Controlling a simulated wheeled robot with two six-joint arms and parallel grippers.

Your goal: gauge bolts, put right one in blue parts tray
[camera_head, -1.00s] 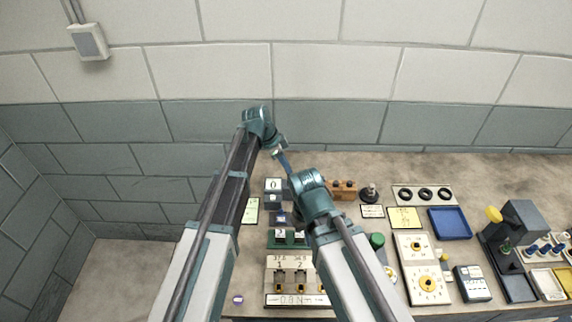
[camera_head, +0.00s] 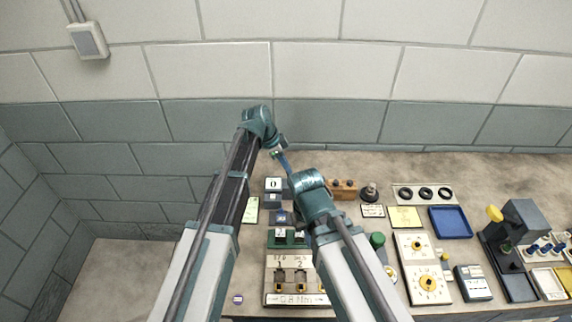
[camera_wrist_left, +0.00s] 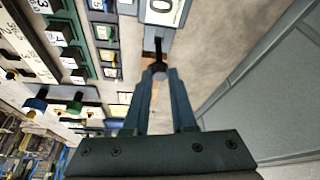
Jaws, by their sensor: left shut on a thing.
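The blue parts tray (camera_head: 450,222) lies empty at the back right. My left gripper (camera_wrist_left: 158,75) is shut on a small dark round-ended piece (camera_wrist_left: 158,69), beside the grey block with a "0" face (camera_head: 273,184). That face also shows in the left wrist view (camera_wrist_left: 165,8). I cannot tell whether the held piece is a bolt or whether it touches the block. In the head view the left gripper (camera_head: 285,162) is partly behind my right wrist. My right gripper (camera_head: 306,187) is near there; its fingers are hidden. Blue-topped bolt-like pieces (camera_head: 545,250) stand at the far right.
A numbered panel (camera_head: 296,299) and green block (camera_head: 287,238) stand at front centre, partly behind my right arm. The table's left end (camera_head: 115,280) is clear.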

